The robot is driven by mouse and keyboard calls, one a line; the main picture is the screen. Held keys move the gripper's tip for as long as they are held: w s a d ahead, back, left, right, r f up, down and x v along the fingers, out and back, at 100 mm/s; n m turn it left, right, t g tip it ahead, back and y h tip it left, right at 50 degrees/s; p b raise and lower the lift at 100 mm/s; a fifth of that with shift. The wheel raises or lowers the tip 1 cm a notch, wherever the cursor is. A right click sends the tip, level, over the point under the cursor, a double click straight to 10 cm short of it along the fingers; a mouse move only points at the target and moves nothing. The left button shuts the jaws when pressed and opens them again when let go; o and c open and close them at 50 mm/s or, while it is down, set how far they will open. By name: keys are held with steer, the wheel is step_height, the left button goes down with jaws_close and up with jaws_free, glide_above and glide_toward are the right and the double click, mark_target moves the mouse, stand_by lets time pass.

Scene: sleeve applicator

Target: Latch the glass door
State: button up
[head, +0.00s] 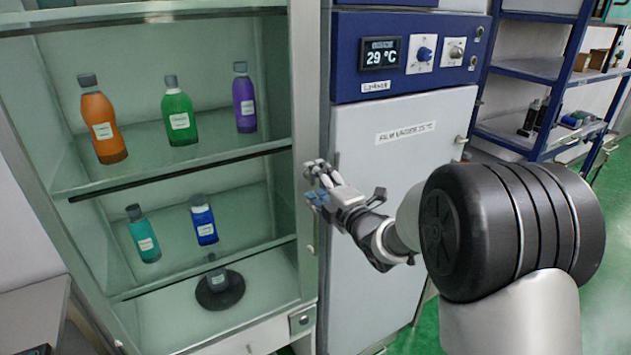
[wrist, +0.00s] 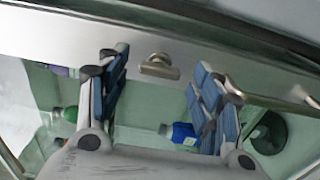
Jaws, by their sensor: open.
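The glass door (head: 308,110) has a pale metal frame, and bottles show through its greenish pane. I cannot tell for sure whether it lies fully flush with the cabinet. In the wrist view, a small metal turn latch (wrist: 158,66) sits on the frame bar (wrist: 60,35), its crosspiece lying roughly along the bar. My gripper (head: 318,182) is at the right upright of the door in the head view, its fingers hiding the latch there. In the wrist view my gripper (wrist: 160,75) is open, with one finger on each side of the latch and no visible contact.
Several coloured bottles stand on the shelves, including an orange one (head: 102,122) and a blue one (head: 204,220). A dark round base (head: 220,290) is at the bottom. A blue-and-white oven unit (head: 385,150) stands close on the right. A handle (wrist: 305,97) shows at the right.

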steer(key=shift+w+a, duration=0.35)
steer(key=shift+w, duration=0.15)
steer(key=shift+c, duration=0.6)
steer(key=c, duration=0.9)
